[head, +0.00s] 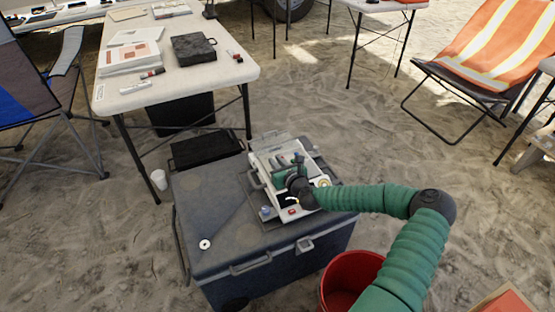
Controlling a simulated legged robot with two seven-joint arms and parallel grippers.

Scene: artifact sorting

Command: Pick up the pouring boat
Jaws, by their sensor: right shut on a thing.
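My right gripper (297,186), dark at the end of a green-sleeved arm, reaches in from the lower right over an open pale case (255,168) on a large grey cooler box. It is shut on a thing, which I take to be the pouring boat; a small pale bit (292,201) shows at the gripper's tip. The gripper hides most of that thing, and its shape cannot be made out. I cannot tell whether it touches the case. My left gripper is not in view.
The grey cooler (215,215) has a white ring-like disc (204,244) on its lid. A red bucket (352,270) stands at its right, under my arm. A white table (180,83) with papers and a black case (194,49) stands behind left. Folding chairs flank the scene.

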